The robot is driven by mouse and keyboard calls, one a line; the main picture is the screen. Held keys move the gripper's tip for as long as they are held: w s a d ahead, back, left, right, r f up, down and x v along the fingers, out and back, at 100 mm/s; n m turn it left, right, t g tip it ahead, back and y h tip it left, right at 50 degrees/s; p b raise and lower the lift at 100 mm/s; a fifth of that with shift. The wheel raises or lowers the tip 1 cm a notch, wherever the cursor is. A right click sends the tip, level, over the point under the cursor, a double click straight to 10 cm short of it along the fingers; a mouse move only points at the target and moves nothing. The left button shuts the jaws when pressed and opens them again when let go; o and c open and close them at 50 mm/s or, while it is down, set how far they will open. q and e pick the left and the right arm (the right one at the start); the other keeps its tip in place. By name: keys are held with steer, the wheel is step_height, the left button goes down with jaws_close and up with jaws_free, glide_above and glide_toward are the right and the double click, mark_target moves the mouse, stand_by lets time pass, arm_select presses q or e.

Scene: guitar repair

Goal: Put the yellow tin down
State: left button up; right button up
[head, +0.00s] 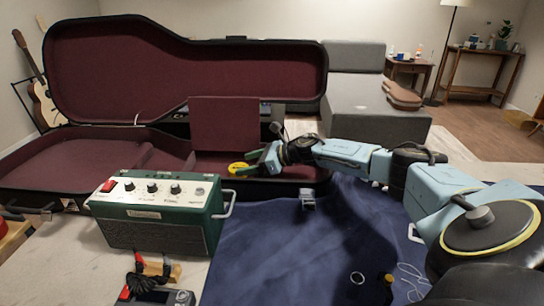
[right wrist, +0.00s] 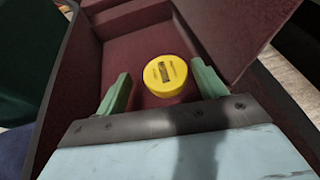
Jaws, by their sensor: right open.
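The yellow tin (head: 238,168) is a short round tin with a dark label on its lid. In the right wrist view the tin (right wrist: 165,75) appears to sit on the maroon lining inside the open guitar case (head: 310,172). My right gripper (head: 253,163) reaches into the case from the right. In the right wrist view its green fingers (right wrist: 160,80) are spread, one on each side of the tin, with a gap visible on both sides. Part of the tin is hidden behind a finger in the head view. My left gripper is not in view.
A green amplifier (head: 150,228) with knobs and side handles stands in front of the case. A maroon compartment lid (head: 224,124) stands raised in the case. A dark blue cloth (head: 280,250) covers the front table area.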

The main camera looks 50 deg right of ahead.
steer(key=shift+s+d+f+p, duration=0.3)
steer(key=shift+s+d+p, duration=0.15)
steer(key=shift+d, duration=0.15)
steer(key=v, duration=0.9)
steer(key=shift+r+p, duration=0.1)
steer(key=shift+p, duration=0.3)
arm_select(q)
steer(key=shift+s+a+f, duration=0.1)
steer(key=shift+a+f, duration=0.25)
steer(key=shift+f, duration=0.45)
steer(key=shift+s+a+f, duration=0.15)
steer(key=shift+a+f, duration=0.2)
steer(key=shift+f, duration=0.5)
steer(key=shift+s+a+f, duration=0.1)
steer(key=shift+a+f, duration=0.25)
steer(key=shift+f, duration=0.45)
arm_select(e)
steer(key=shift+r+v, duration=0.25)
steer(key=shift+v, duration=0.85)
steer(key=shift+a, duration=0.1)
